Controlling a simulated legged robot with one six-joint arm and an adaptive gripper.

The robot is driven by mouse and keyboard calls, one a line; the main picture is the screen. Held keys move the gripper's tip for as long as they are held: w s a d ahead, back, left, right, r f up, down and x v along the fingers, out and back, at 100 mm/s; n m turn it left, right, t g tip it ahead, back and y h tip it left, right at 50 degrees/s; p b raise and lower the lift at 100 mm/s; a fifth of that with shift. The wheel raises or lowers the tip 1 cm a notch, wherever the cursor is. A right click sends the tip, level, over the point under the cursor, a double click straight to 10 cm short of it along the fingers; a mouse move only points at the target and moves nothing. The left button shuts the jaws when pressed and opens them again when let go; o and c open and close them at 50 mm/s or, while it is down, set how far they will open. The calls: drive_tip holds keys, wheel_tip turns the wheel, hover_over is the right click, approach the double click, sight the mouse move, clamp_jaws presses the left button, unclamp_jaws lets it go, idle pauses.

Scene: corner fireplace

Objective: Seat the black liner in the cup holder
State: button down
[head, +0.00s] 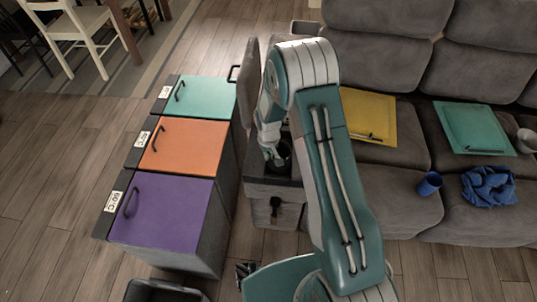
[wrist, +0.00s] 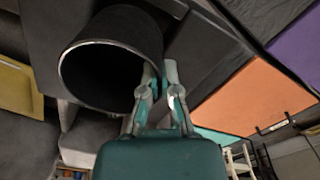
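The black liner (wrist: 108,75) is a dark open cylinder. In the wrist view its round mouth faces the camera. My gripper (wrist: 161,68) has one finger inside the mouth and the other outside, closed on the wall at the rim. In the head view the liner (head: 281,152) shows small and dark below my gripper (head: 270,143), over the dark top of the grey sofa console (head: 273,184). The cup holder opening is hidden by the liner and my arm. I cannot tell how deep the liner sits, if at all.
Left of the console stand chests with teal (head: 208,97), orange (head: 186,146) and purple (head: 161,213) lids. On the sofa right lie a yellow folder-like square (head: 369,112), a teal one (head: 474,127), a blue cup (head: 429,184) and a blue cloth (head: 488,187).

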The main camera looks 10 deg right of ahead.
sight(269, 165)
drive_tip(key=shift+f, duration=2.7)
drive_tip(key=c, duration=0.7)
unclamp_jaws()
wheel_tip(269, 165, up, 12)
drive_tip(key=shift+f, duration=0.1)
